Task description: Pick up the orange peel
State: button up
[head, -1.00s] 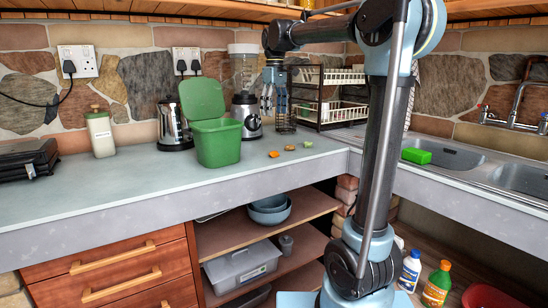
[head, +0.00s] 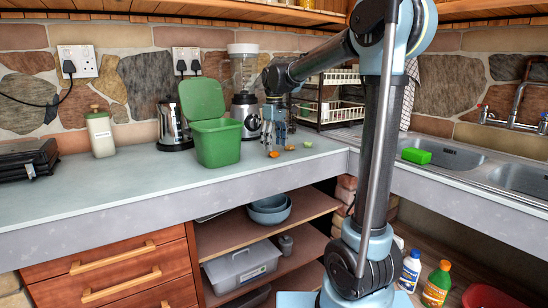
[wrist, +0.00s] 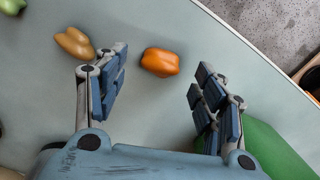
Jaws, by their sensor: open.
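The orange peel (head: 273,154) is a small bright orange piece on the grey-green counter, right of the green bin. In the wrist view the orange peel (wrist: 160,62) lies ahead of the gap between my fingers, nearer the left fingertip. My gripper (head: 273,146) points down just above it in the head view. My gripper (wrist: 160,76) is open and empty in the wrist view, its blue padded fingers spread wide. I cannot tell the exact height between fingertips and peel.
The open-lidded green bin (head: 217,143) stands close left of my gripper. A blender (head: 247,115) and dish rack (head: 338,112) stand behind. The counter's front is clear.

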jog(key=shift+f, duration=1.5)
jog(key=c, duration=0.9)
jog(key=shift+r, duration=0.1)
notch_tip(320, 180, up, 10)
